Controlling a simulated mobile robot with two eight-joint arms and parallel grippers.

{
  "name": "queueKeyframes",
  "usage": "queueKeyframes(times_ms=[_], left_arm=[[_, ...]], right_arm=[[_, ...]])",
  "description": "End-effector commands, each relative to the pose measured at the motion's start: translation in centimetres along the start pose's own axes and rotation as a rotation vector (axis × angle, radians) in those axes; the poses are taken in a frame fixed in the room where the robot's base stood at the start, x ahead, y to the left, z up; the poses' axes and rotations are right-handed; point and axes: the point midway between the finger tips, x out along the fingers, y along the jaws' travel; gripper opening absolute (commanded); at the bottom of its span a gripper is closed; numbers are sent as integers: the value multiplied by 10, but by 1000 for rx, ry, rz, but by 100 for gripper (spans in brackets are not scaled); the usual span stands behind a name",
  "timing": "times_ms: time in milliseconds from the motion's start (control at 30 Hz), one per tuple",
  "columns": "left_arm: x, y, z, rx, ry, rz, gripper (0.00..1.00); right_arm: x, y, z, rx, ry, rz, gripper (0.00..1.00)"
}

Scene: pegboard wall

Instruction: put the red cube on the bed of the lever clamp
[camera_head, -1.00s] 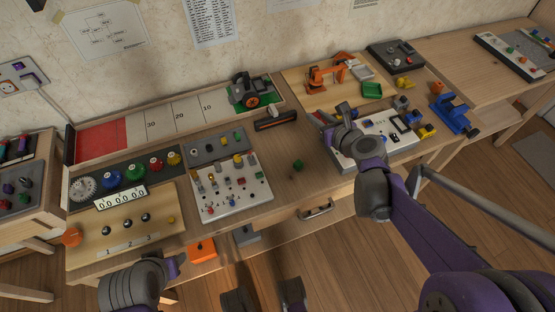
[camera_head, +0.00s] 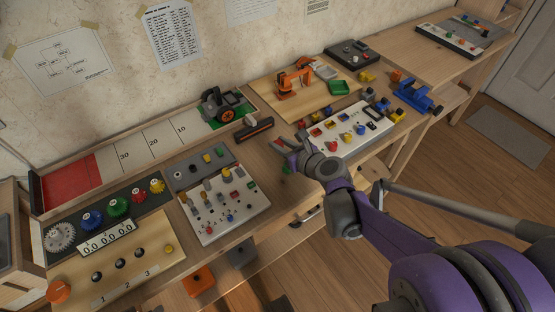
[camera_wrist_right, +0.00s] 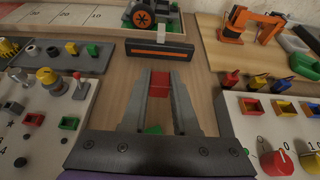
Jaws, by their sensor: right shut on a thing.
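The red cube (camera_wrist_right: 159,84) is held between the fingertips of my right gripper (camera_wrist_right: 160,88), above the bare wood in the right wrist view. In the head view my right gripper (camera_head: 288,143) is left of the white control panel and near the dark orange-striped bar; the cube is not clear there. A blue clamp-like device (camera_head: 415,96) stands at the right end of this bench, and looks most like the lever clamp, but I cannot tell for certain. Its bed is too small to make out. My left gripper is not in view.
A green cube (camera_head: 286,169) lies on the wood under my right gripper. The orange-striped bar (camera_head: 254,129) lies just beyond. Panels stand on both sides: the white panel with levers (camera_head: 225,203) and the white panel with knobs (camera_head: 347,128). An orange arm model (camera_head: 292,82) stands behind.

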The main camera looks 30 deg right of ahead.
Motion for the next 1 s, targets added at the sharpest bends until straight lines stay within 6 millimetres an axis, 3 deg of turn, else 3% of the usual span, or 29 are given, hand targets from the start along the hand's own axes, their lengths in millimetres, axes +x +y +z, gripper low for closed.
queueKeyframes(times_ms=[467,867,900,1000], left_arm=[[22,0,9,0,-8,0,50],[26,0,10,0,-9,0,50],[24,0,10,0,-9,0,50],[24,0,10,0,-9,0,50]], right_arm=[[22,0,-51,-1,1,0,0],[23,0,-56,0,0,0,0],[23,0,-55,0,0,0,35],[22,0,-54,0,0,0,53]])
